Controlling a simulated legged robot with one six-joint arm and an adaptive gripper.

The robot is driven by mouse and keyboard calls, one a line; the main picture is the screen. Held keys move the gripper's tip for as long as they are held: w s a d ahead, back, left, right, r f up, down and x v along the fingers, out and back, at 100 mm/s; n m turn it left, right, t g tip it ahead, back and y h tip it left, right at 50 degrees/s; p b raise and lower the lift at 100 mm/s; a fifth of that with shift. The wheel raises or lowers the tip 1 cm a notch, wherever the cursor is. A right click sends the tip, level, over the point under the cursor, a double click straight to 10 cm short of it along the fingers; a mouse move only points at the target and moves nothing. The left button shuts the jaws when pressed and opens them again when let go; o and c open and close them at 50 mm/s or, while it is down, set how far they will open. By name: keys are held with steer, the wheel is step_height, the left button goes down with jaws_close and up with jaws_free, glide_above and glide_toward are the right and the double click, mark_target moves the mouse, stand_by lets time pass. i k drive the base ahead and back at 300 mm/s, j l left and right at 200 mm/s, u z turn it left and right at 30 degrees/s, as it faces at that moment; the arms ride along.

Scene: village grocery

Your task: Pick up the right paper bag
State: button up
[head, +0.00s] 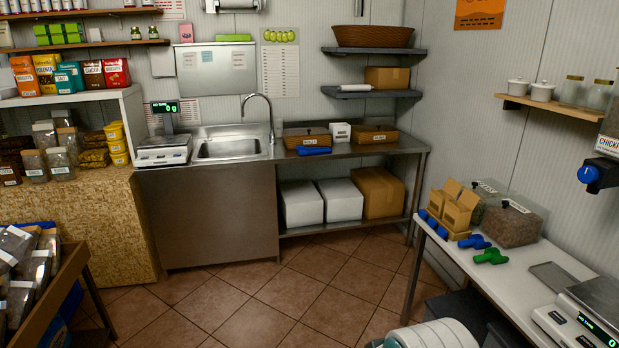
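On the white table at the right, small brown paper-like containers stand close together. The right one, which looks like a paper bag (458,216), stands upright and appears open at the top. Another brown one (436,203) stands just left of it and partly overlaps it in the view. Blue scoops lie against their front and left sides, and a clear bin stands behind them. My gripper is not visible in the head view. A rounded white and dark part at the bottom edge may be mine; it shows no fingers.
The white table (522,262) also holds blue and green scoops (490,256), clear bins of dry goods (513,222) and a scale (585,318) at the front. A steel sink counter (206,216) stands at the back. The tiled floor (310,290) between is clear.

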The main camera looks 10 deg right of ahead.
mark_target(457, 217)
steer(key=i+z, duration=0.25)
steer(key=i, duration=0.45)
steer(key=i+j+z, duration=0.25)
steer(key=i, duration=0.5)
steer(key=i+z, duration=0.3)
steer(key=z, duration=0.2)
steer(key=i+z, duration=0.3)
steer(key=z, duration=0.2)
steer(key=i+j+z, duration=0.15)
steer(key=i+z, duration=0.15)
steer(key=z, duration=0.2)
steer(key=i+j+z, duration=0.15)
steer(key=i+z, duration=0.15)
steer(key=z, duration=0.15)
steer(key=i+j+z, duration=0.3)
steer(key=z, duration=0.15)
